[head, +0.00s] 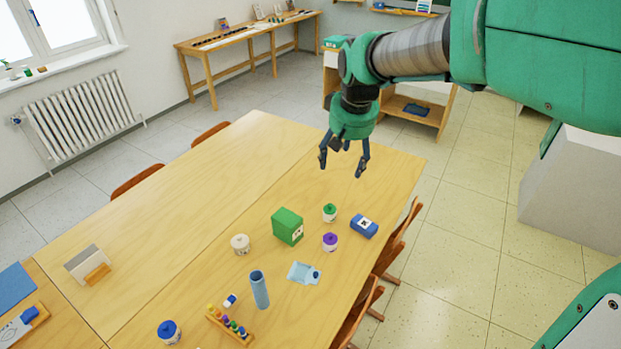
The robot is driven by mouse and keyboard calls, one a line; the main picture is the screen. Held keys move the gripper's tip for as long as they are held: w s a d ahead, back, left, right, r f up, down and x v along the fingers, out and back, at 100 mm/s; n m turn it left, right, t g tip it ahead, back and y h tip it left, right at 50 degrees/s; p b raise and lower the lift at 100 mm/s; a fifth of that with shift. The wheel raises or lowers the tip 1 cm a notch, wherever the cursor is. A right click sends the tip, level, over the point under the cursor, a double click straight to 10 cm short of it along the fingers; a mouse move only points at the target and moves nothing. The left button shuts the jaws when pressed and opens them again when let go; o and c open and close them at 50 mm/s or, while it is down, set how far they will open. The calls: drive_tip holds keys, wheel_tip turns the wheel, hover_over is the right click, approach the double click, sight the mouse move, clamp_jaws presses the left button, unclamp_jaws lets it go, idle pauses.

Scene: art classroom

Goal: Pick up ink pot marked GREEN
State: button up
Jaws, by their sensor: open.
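A small white pot with a green lid (329,212) stands on the wooden table, right of a green box. Its label is too small to read. Other similar pots have a purple lid (330,242), a cream lid (240,243) and a blue lid (169,331). My gripper (342,170) hangs over the far right part of the table, fingers pointing down, open and empty. In the picture it is above and slightly right of the green-lidded pot, apart from it.
The green box (287,226), blue box (364,226), pale blue pouch (304,273), blue cylinder (259,289) and a rack of small coloured bottles (230,328) stand near the pots. Chairs (398,243) line the right edge. The table's far left (240,150) is clear.

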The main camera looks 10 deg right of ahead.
drive_tip(key=w+d+f+g+p, duration=0.1)
drive_tip(key=w+f, duration=0.2)
drive_tip(key=w, duration=0.3)
drive_tip(key=w+d+f, duration=0.1)
drive_tip(key=w+f, duration=0.2)
drive_tip(key=w, duration=0.2)
drive_tip(key=g+p, duration=0.2)
drive_tip(key=p, duration=0.2)
hover_over(330, 205)
wheel_tip(330, 205, down, 28)
drive_tip(key=f, duration=0.1)
drive_tip(key=shift+w+r+n, duration=0.1)
drive_tip(key=shift+r+n, duration=0.1)
drive_tip(key=shift+n, duration=0.1)
drive_tip(key=shift+f, duration=4.3)
drive_tip(key=shift+f, duration=0.1)
drive_tip(key=shift+f+b, duration=0.3)
drive_tip(key=shift+f, duration=2.2)
